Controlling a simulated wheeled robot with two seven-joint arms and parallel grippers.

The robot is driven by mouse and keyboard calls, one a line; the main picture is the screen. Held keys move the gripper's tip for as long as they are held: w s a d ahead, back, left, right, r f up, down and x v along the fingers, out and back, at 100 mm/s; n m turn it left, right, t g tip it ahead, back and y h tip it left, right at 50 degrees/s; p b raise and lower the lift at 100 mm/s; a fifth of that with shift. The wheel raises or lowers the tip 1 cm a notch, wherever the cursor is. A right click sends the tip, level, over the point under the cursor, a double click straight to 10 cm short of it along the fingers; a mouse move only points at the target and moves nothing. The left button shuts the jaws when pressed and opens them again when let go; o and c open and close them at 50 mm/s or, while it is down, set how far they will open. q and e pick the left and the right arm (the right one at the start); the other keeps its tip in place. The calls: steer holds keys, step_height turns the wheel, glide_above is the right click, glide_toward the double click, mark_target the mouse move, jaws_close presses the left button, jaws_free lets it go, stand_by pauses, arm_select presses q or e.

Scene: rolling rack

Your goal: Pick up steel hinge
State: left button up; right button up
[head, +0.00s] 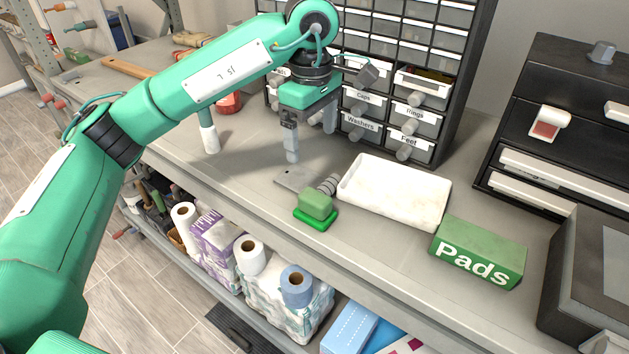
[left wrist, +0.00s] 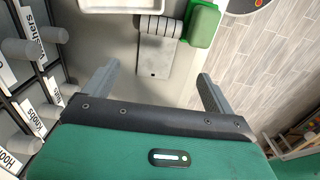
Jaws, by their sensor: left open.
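The steel hinge (head: 296,178) is a flat grey plate with a ribbed, rounded barrel at its right end, lying on the grey bench top. It also shows in the left wrist view (left wrist: 154,60), ahead of the fingers. My left gripper (head: 311,142) is open and empty above the bench, just behind the hinge in the head view. In the left wrist view its two fingers (left wrist: 158,78) point toward the hinge's plate end, one on each side. The hinge is not between the pads. My right gripper is out of view.
A green block on a green base (head: 315,207) sits close beside the hinge barrel. A white tray (head: 394,190) and a green Pads box (head: 478,252) lie to the right. A labelled drawer cabinet (head: 448,100) stands behind.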

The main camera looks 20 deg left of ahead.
arm_select(q)
glide_above(314, 185)
step_height(314, 185, down, 5)
steer(key=shift+a+f, duration=0.1)
steer(key=shift+a, duration=0.05)
steer(key=shift+s+f+p, duration=0.1)
steer(key=shift+f+p, duration=0.25)
steer(key=shift+p, duration=0.15)
step_height(314, 185, down, 4)
steer(key=shift+r+p, duration=0.2)
steer(key=shift+p, duration=0.4)
steer(key=shift+f, duration=0.45)
steer(key=c, duration=1.3)
steer(key=shift+c, duration=0.9)
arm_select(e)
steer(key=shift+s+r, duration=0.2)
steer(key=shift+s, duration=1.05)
